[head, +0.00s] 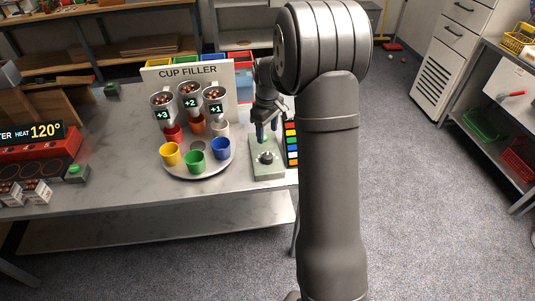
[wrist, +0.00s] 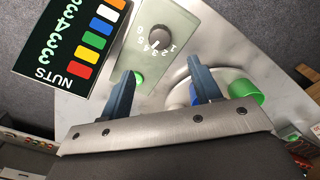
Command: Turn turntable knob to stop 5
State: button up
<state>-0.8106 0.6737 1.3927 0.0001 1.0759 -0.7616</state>
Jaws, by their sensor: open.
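The turntable knob (head: 266,157) is a dark round dial on a pale green control box (head: 268,173) at the table's right. In the wrist view the knob (wrist: 160,38) has numbers printed around one side; I cannot tell which number it points to. My gripper (head: 267,132) is open and empty behind and above the knob, fingers pointing down. In the wrist view its fingertips (wrist: 162,66) stand apart, short of the knob. A green button (wrist: 138,78) is partly hidden by one finger. The round turntable (head: 199,174) carries several coloured cups.
The cup filler panel (head: 195,74) with nut-filled funnels stands behind the turntable. A colour chart board (head: 291,145) stands right of the control box, close to my arm. A red roaster (head: 38,148) and small boxes are at the left. The front of the table (head: 130,205) is bare.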

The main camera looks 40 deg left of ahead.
aim_at(267, 156)
notch_tip(267, 156, down, 11)
jog(key=shift+f, duration=0.1)
dwell(0.3)
jog(key=c, duration=1)
jog(key=shift+m, duration=2.8)
jog(key=o, duration=1)
